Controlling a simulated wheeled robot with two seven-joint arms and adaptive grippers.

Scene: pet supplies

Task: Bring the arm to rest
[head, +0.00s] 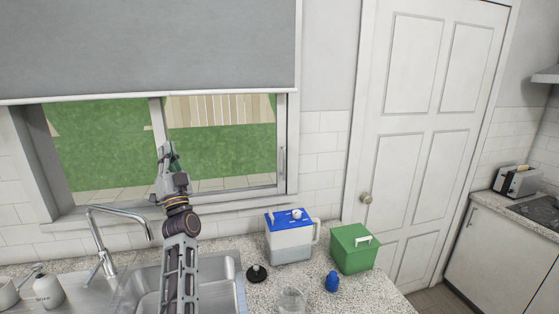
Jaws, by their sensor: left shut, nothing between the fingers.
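My left arm rises from the bottom edge over the sink, and my left gripper (168,156) points up and away in front of the window. Its fingers look together with nothing between them. It is apart from the counter and from the objects on it. My right gripper is not in the head view.
The sink (216,282) with its tap (104,240) lies at the lower left. On the counter stand a blue-lidded container (290,244), a green box (354,250), a small blue item (332,282), a black stopper (257,274) and a clear glass (291,300). A closed door (420,140) is behind.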

